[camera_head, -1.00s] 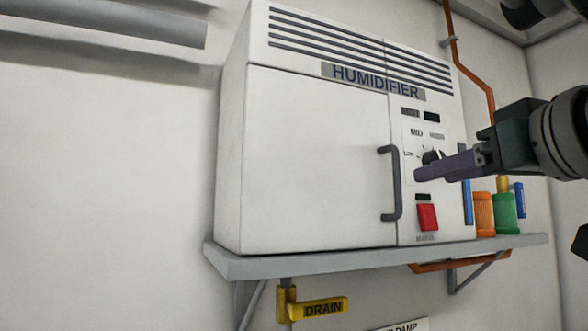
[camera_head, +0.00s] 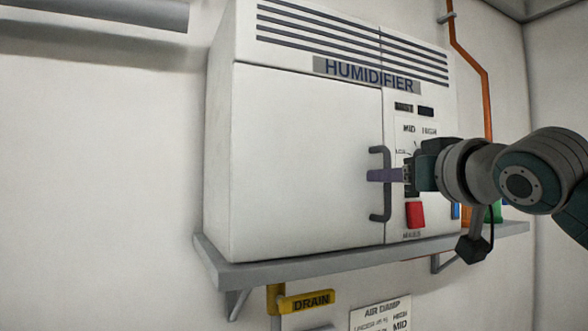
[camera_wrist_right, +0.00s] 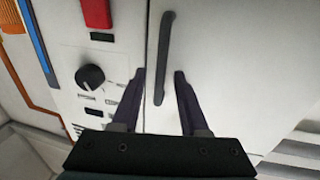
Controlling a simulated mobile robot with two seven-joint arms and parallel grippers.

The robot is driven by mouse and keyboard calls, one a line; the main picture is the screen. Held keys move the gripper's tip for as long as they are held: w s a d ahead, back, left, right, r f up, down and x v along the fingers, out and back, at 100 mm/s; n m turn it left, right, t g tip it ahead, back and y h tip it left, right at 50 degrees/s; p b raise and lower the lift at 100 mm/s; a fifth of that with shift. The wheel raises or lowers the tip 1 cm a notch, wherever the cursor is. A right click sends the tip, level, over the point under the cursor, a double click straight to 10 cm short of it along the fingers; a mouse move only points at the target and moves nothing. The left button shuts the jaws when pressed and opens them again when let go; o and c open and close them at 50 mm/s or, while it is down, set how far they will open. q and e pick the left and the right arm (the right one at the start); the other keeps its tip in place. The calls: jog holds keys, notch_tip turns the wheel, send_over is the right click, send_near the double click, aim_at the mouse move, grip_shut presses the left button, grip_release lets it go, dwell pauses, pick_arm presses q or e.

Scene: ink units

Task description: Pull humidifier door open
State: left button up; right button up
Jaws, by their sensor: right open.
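The white humidifier (camera_head: 290,45) stands on a grey wall shelf. Its door (camera_head: 305,165) looks shut, flush with the front. A dark vertical bar handle (camera_head: 377,207) is at the door's right edge; the handle also shows in the right wrist view (camera_wrist_right: 164,50). My right gripper (camera_head: 370,175) is at the handle's middle height. In the right wrist view its purple fingers (camera_wrist_right: 160,80) are open, one on each side of the handle's end, with gaps visible on both sides. My left gripper is not in view.
Right of the door is a control panel with a dial (camera_wrist_right: 90,77) and a red switch (camera_head: 415,215). The grey shelf (camera_head: 300,270) juts out below. A yellow drain handle (camera_head: 307,302) hangs under it. An orange pipe (camera_head: 487,100) runs down the wall at right.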

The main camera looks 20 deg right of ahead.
grip_shut()
dwell(0.3)
dwell(1.1)
